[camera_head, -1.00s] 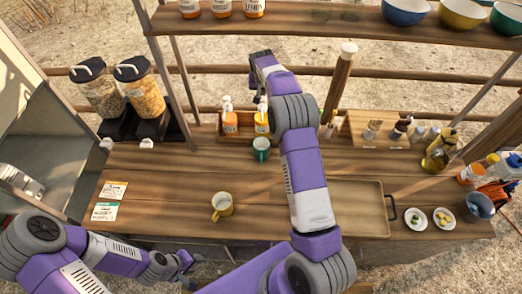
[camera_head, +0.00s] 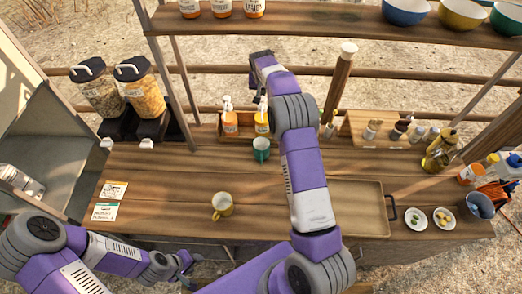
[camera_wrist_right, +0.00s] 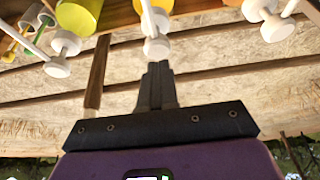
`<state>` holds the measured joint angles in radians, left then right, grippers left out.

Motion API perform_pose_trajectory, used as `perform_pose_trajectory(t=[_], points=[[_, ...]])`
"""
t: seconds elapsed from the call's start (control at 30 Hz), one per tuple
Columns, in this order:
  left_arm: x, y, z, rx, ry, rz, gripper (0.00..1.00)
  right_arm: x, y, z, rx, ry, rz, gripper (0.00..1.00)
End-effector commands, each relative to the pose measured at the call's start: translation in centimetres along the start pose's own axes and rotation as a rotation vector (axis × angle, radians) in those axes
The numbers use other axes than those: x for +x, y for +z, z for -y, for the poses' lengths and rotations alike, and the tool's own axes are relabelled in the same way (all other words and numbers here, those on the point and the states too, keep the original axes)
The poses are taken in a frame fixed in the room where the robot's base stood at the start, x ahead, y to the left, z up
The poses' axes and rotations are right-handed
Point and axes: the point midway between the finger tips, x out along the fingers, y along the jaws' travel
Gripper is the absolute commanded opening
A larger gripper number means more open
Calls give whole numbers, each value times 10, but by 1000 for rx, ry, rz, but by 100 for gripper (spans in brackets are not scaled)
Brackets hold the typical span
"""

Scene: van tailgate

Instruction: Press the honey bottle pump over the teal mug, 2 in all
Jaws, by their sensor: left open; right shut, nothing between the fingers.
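The teal mug (camera_head: 261,150) stands upright on the counter, in front of a yellow-orange pump bottle (camera_head: 262,122) in a wooden caddy. An orange pump bottle (camera_head: 230,122) stands to its left. I cannot read their labels, so I cannot tell which is honey. My right arm reaches over the counter, and its gripper is mostly hidden behind its own wrist in the head view. In the right wrist view my right gripper (camera_wrist_right: 156,68) is shut and empty, its tips close to a white pump head (camera_wrist_right: 156,47); contact is unclear. My left gripper (camera_head: 190,264) is open, low at the front edge.
A wooden tray (camera_head: 358,222) and two small plates (camera_head: 416,219) lie to the right. Two grain jars (camera_head: 140,90) stand at left. A shelf (camera_head: 330,22) with bowls crosses above. The left-middle counter is clear.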

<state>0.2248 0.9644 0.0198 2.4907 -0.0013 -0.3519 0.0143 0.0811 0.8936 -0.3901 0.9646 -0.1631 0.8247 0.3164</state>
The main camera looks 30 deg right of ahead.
Motion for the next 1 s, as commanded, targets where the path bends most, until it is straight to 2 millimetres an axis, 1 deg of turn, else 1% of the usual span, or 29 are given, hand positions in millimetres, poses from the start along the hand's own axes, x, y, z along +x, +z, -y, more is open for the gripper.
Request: perform_pose_trajectory(t=[0.37, 1.0], points=[[2, 0, 1, 0, 0, 0, 43, 2, 1, 0, 0, 0, 0, 0], [16, -1, 6, 0, 0, 0, 43, 24, 11, 0, 0, 1, 3, 0]])
